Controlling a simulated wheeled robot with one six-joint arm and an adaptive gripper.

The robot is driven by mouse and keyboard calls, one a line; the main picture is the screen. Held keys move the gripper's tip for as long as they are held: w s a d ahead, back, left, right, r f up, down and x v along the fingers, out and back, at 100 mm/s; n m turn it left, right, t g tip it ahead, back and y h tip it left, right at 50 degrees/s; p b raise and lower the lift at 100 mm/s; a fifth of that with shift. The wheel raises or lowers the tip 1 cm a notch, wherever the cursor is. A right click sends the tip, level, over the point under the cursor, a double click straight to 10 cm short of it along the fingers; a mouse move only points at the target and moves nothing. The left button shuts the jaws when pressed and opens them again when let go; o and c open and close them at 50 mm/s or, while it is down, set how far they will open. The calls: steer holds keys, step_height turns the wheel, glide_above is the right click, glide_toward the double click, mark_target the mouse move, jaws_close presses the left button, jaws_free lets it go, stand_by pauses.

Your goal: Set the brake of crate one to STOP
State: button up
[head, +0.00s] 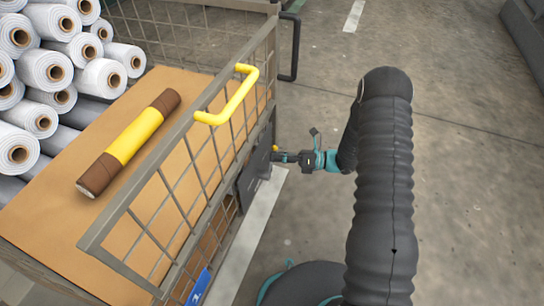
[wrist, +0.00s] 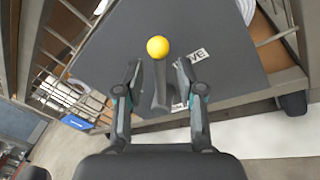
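The brake lever (wrist: 160,92) is a grey bar with a yellow ball knob (wrist: 158,47), on a dark plate (wrist: 225,50) on the crate's side. A white label (wrist: 197,55) ending in "VE" is on the plate, partly covered by my right finger; no STOP mark is visible. My gripper (wrist: 159,68) is open, with one finger on each side of the lever and gaps visible. In the head view, my gripper (head: 287,157) is at the plate, and the yellow knob (head: 274,149) shows just past it. The wire crate (head: 120,212) has a blue tag with an unclear white mark.
The blue tag (head: 199,287) is low on the crate's side. A brown and yellow roll (head: 130,141) lies inside. White rolls (head: 70,60) are stacked at left. Concrete floor (head: 470,190) is clear at right.

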steer(key=shift+w+a, duration=0.1)
steer(key=shift+a, duration=0.85)
jaws_close()
